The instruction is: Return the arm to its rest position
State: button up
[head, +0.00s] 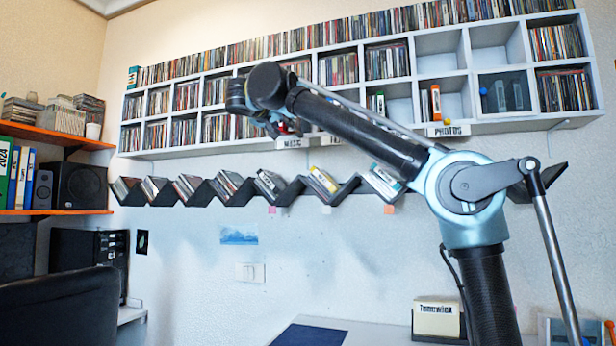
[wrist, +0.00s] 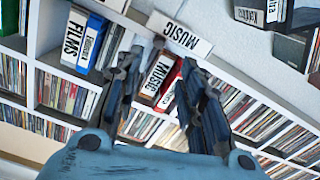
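My arm reaches up and left across the head view, with my gripper (head: 282,128) in front of the lower row of the white wall shelf (head: 467,128). In the wrist view, the two dark fingers of my gripper (wrist: 160,62) stand apart with a clear gap between them. Cases marked MUSIC, one of them red (wrist: 170,86), show in the shelf beyond this gap. No held thing is visible between the fingers. In the head view the fingertips are small and partly lost against the discs.
A MUSIC label (wrist: 180,35) is on the shelf edge close to the fingertips. Binders marked FILMS (wrist: 75,35) stand beside it. A dark zigzag rack (head: 200,191) with discs hangs below the shelf. A desk (head: 375,332) is low down. Open wall lies between rack and desk.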

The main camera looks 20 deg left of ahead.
jog(key=w+d+f+m+g+h, duration=0.15)
jog(key=w+d+f+g, duration=0.25)
jog(key=d+f, duration=0.9)
jog(key=w+d+f+n+g+h, duration=0.1)
jog(key=w+d+f+g+h, duration=0.3)
jog(key=d+f, duration=0.9)
jog(key=s+d+f+g, duration=0.2)
jog(key=d+f, duration=0.6)
jog(key=d, duration=0.4)
jog(key=s+d+f+g+y, duration=0.15)
jog(key=s+d+f, duration=0.4)
jog(key=f, duration=0.55)
jog(key=s+d+f+m+g+y, duration=0.15)
jog(key=s+d+f, duration=0.25)
jog(key=s+f, duration=0.5)
jog(key=s+d+f+g+y, duration=0.15)
jog(key=s+d+f, duration=0.3)
jog(key=f, duration=0.85)
jog(key=s+f+g+y, duration=0.1)
jog(key=s+f, duration=0.5)
jog(key=f, duration=0.6)
jog(key=shift+s+y, duration=0.15)
jog(key=shift+y, duration=0.45)
jog(key=shift+d, duration=0.1)
